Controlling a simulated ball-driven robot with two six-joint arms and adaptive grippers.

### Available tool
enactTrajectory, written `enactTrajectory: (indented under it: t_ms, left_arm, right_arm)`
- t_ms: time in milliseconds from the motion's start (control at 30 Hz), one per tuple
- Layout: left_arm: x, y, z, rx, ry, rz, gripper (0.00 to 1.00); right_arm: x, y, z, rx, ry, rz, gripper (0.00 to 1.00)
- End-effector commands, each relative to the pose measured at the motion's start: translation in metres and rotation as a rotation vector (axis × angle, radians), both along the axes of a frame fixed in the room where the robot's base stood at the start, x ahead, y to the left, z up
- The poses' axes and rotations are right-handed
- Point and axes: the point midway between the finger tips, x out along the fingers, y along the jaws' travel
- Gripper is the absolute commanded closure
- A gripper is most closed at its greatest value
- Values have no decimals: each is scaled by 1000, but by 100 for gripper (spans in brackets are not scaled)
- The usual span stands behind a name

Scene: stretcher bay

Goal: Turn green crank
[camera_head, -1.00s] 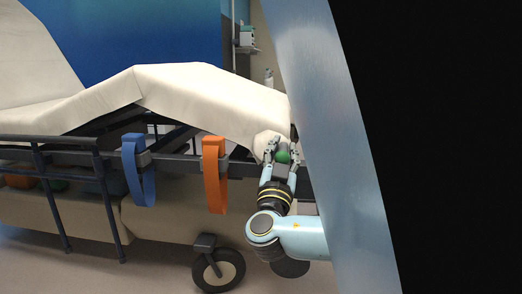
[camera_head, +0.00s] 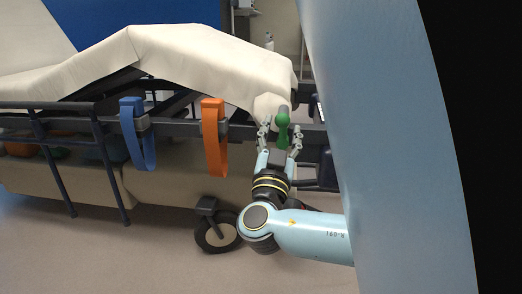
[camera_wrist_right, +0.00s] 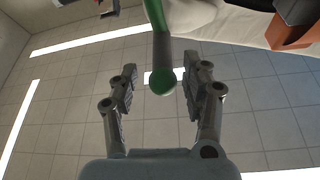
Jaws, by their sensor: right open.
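The green crank (camera_head: 283,130) is at the right end of the stretcher frame, with its knob upright in the head view. In the right wrist view the green crank (camera_wrist_right: 162,80) comes down from the top, its round end between the two fingers. My right gripper (camera_head: 280,138) is open, with one finger on either side of the crank. The right wrist view shows clear gaps between the crank and both fingers of the gripper (camera_wrist_right: 161,85). My left gripper is out of view.
The stretcher (camera_head: 60,127) carries a white sheet (camera_head: 190,62). A blue strap (camera_head: 136,140) and an orange strap (camera_head: 214,140) hang from its rail, left of my right gripper. A caster wheel (camera_head: 216,232) stands below. The floor in front is clear.

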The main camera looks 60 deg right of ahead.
Motion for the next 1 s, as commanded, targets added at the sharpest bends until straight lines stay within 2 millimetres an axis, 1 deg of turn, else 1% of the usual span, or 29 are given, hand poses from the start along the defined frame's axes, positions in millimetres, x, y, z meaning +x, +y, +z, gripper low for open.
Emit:
enactTrajectory:
  t_ms: [33, 200, 367, 500, 1000]
  left_arm:
    - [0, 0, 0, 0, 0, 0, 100]
    - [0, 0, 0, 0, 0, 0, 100]
    - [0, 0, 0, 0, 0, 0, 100]
    - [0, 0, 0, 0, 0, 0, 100]
    - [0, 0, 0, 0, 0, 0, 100]
  right_arm:
    - [-5, 10, -6, 7, 2, -4, 52]
    - [-14, 39, -18, 6, 4, -4, 52]
    - [-19, 54, -25, 3, 2, -2, 52]
    - [-20, 58, -26, 1, 3, 0, 52]
    - [-20, 57, -26, 0, 2, -1, 52]
